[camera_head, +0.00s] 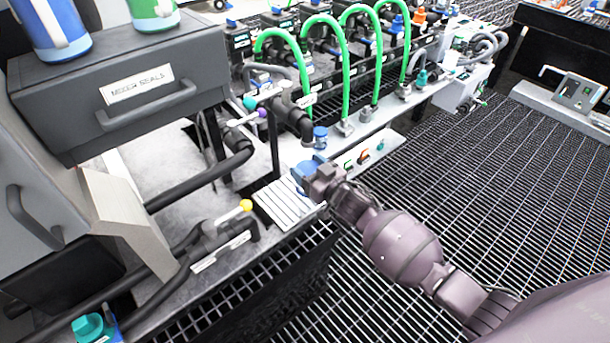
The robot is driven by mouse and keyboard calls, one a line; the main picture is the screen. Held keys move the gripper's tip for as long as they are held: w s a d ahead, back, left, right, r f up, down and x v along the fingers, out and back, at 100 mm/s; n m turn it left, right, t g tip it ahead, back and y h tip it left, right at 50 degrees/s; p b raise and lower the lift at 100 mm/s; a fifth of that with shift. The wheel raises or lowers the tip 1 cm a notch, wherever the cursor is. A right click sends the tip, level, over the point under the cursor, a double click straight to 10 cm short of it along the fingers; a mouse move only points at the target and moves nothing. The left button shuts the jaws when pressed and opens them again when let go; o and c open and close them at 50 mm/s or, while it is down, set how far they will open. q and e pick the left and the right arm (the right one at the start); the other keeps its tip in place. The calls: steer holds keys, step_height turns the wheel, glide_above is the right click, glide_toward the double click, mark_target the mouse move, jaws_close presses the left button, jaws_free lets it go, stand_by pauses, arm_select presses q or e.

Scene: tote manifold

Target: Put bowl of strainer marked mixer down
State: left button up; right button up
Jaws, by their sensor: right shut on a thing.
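My right gripper (312,172) comes in from the lower right and is shut on a small blue part (302,170), which seems to be the strainer bowl. The gripper hides much of the bowl, and I can read no mark on it. The bowl is over or beside the far end of a white ribbed tray (283,205) on the bench edge. I cannot tell whether it touches the tray. My left gripper is out of view.
A grey drawer labelled "MIXER SEALS" (137,84) stands at left. Green hoses (335,75) arch over the manifold behind. A blue fitting (320,133) stands just beyond the gripper. Open grating floor lies at right.

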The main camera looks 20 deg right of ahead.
steer(key=shift+w+a, duration=0.15)
steer(key=shift+w, duration=0.25)
step_height(320, 180, down, 3)
steer(key=shift+f+b, duration=0.15)
steer(key=shift+b, duration=0.5)
steer(key=shift+f, duration=0.3)
steer(key=shift+r, duration=0.25)
steer(key=shift+f, duration=0.15)
steer(key=o, duration=1)
